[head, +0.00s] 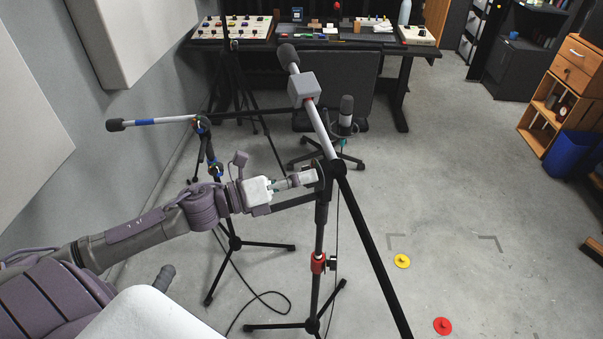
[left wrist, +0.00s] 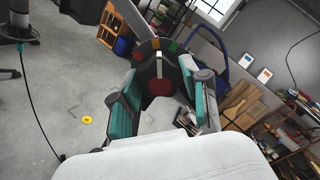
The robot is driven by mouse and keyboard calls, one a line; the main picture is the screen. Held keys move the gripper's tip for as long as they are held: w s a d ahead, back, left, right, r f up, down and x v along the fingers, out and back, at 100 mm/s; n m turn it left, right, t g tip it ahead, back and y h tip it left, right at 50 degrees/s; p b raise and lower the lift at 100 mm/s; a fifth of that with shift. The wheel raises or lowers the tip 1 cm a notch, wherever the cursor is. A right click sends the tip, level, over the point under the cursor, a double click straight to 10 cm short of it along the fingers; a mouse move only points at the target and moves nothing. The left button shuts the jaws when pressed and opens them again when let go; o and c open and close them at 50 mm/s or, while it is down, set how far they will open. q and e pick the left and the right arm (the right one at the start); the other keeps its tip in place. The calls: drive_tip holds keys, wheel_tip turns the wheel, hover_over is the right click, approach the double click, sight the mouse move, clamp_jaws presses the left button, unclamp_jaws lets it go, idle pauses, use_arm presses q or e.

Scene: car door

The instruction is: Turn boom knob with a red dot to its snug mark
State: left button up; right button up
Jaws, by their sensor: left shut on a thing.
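The boom knob with a red dot (left wrist: 159,87) faces me in the left wrist view. A white pointer line on it points up, towards small coloured marks (left wrist: 157,45) on the arc above; I cannot read any lettering. My left gripper (head: 313,184) reaches from the left to the clutch of the nearer mic stand (head: 321,228). The stand's boom (head: 318,127) slants across the clutch. In the head view the gripper hides the knob. My right gripper is not in view.
A second stand with blue bands (head: 216,170) is behind my left arm. A microphone (head: 346,110) stands behind the boom. A yellow disc (head: 402,261) and a red disc (head: 442,326) lie on the floor at right. A loose cable (head: 262,300) lies below. The floor at right is mostly clear.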

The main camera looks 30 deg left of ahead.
use_arm(q)
drive_tip(key=shift+n, duration=0.6)
drive_tip(key=o, duration=1.1)
drive_tip(key=shift+o, duration=0.2)
drive_tip(key=shift+s+a, duration=0.1)
drive_tip(key=v, duration=1.2)
